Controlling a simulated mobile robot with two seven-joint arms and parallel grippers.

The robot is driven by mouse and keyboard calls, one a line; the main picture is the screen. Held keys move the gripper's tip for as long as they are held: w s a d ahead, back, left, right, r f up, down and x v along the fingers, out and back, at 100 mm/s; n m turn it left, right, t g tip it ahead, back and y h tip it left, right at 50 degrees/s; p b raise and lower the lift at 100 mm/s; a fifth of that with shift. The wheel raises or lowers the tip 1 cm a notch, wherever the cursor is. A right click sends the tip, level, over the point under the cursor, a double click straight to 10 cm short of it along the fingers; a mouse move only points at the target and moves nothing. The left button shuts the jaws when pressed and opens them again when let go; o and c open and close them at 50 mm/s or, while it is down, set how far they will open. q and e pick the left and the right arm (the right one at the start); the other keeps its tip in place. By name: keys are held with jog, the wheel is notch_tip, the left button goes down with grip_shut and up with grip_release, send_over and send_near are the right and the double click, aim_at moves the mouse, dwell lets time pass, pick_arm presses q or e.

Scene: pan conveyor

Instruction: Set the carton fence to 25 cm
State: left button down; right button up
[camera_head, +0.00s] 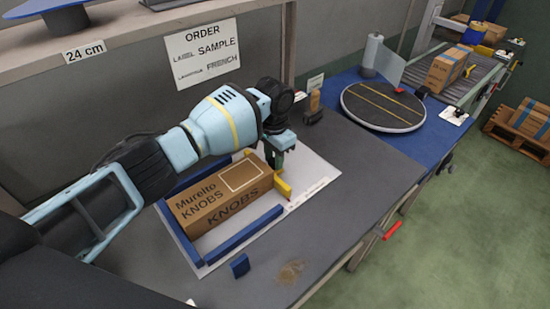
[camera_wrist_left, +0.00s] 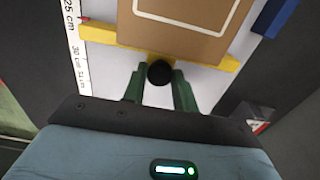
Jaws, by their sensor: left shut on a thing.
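The carton fence (camera_wrist_left: 215,61) is a yellow bar across the white board, with a black knob (camera_wrist_left: 160,73) at its middle. In the head view the fence (camera_head: 282,187) stands at the right end of a brown carton marked KNOBS (camera_head: 222,197). My left gripper (camera_wrist_left: 159,88) has its green fingers around the knob and is shut on it; it also shows in the head view (camera_head: 281,158). A scale (camera_wrist_left: 75,48) runs along the board's edge. A red mark at the fence's end lies close to the 25 cm label. My right gripper is out of view.
Blue rails (camera_head: 238,236) border the carton, and a small blue block (camera_head: 240,265) lies in front. A round turntable (camera_head: 383,106) and a conveyor (camera_head: 468,80) stand at the back right. An order sign (camera_head: 203,53) hangs behind. The grey bench front is mostly clear.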

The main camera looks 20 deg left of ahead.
pick_arm(q)
jog(key=c, duration=1.1)
grip_release()
jog(key=shift+r, duration=0.1)
notch_tip(320, 180, up, 8)
jog(key=shift+d+f+p, duration=0.1)
jog(key=shift+f+p, duration=0.05)
jog(key=shift+p, duration=0.2)
